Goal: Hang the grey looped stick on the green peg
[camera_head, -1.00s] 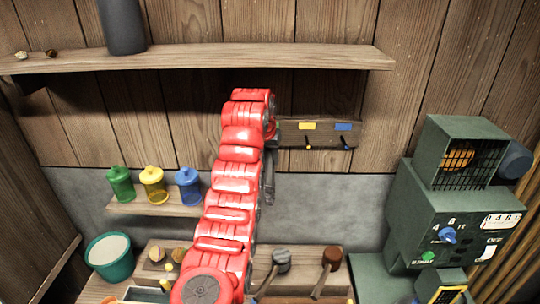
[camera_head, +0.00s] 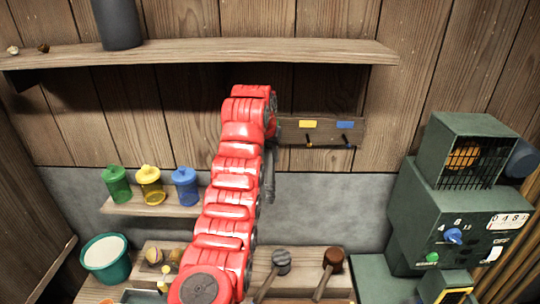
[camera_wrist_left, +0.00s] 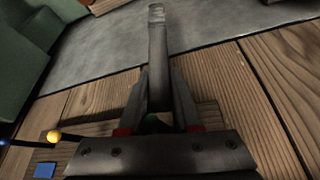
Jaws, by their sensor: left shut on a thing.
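My left gripper (camera_wrist_left: 158,125) is shut on the grey looped stick (camera_wrist_left: 157,50), which extends away from the fingers in the wrist view. In the head view my red arm hides most of the gripper, and the dark grey stick (camera_head: 268,175) hangs beside the arm, just left of and below the peg board (camera_head: 290,132). The green peg is not clearly visible; a small dark green patch (camera_wrist_left: 153,119) shows between the fingers, close to the stick. I cannot tell whether the loop is around a peg. My right gripper is not in view.
The board carries a yellow-marked peg (camera_head: 309,143) and a blue-marked peg (camera_head: 348,146), right of my arm. A wooden shelf (camera_head: 200,56) runs above. Coloured jars (camera_head: 150,188) stand left, mallets (camera_head: 281,262) lie below, and a green machine (camera_head: 455,210) stands right.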

